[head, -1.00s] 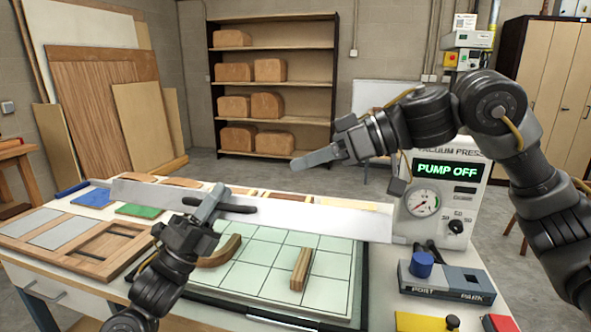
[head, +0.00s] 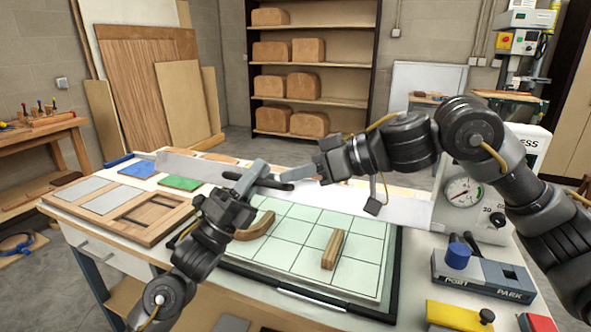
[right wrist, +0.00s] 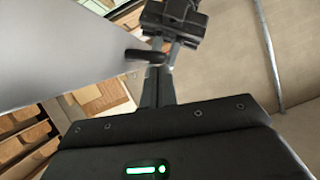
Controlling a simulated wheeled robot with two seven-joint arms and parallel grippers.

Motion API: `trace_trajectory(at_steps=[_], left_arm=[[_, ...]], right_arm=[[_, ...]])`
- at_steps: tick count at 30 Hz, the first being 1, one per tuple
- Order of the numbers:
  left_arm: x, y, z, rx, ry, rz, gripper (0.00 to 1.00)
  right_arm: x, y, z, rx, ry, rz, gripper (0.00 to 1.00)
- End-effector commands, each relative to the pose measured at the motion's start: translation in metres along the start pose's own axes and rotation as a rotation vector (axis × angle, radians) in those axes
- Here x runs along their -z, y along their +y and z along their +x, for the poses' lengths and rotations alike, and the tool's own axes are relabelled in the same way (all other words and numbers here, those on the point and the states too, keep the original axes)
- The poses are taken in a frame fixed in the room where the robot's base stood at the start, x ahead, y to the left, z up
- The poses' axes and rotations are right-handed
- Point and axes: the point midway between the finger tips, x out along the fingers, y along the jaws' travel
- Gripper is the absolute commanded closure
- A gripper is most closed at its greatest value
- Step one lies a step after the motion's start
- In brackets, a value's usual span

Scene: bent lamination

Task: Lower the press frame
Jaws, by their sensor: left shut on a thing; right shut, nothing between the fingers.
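The press frame (head: 405,209) shows as a long pale grey panel raised behind and above the gridded press bed (head: 300,262), with a dark handle on it. My left gripper (head: 256,177) is shut on the handle near the panel's middle. My right gripper (head: 280,179) is shut and empty beside the handle's right part; contact cannot be told in the head view. In the right wrist view the right fingers (right wrist: 157,76) are close to the handle (right wrist: 145,55) and my left gripper (right wrist: 170,42), with the pale panel (right wrist: 75,50) at left.
A curved wooden piece (head: 256,227) and a wooden block (head: 333,248) lie on the bed. A wooden frame (head: 140,213) and green pad (head: 180,183) lie left on the table. The pump unit (head: 462,191) and blue-knobbed port box (head: 490,277) stand at right.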

Motion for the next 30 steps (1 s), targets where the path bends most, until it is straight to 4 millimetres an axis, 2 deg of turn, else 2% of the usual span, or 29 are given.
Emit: trace_trajectory(at_steps=[1, 5, 12, 19, 20, 21, 30], left_arm=[[0.007, 0.001, 0.001, -0.001, 0.014, -0.008, 1.0], [0.007, 0.001, 0.001, 0.0, 0.014, -0.008, 1.0], [0.006, 0.0, 0.002, 0.003, 0.014, -0.007, 1.0], [0.003, -0.004, 0.003, 0.011, 0.008, -0.001, 1.0], [0.003, -0.004, 0.003, 0.012, 0.007, -0.001, 0.82], [0.002, -0.004, 0.003, 0.013, 0.006, 0.0, 0.77], [0.001, -0.006, 0.001, 0.016, 0.003, 0.003, 0.77]], right_arm=[[-0.002, 0.0, 0.001, 0.001, -0.004, 0.001, 1.0], [-0.004, -0.001, 0.002, 0.0, -0.006, -0.002, 1.0], [-0.031, -0.011, 0.014, -0.018, -0.018, -0.051, 1.0], [-0.032, -0.012, 0.015, -0.014, -0.019, -0.052, 1.0], [-0.032, -0.012, 0.015, -0.013, -0.02, -0.052, 1.0], [-0.032, -0.013, 0.015, -0.012, -0.02, -0.052, 1.0], [-0.031, -0.013, 0.016, -0.011, -0.02, -0.052, 1.0]])
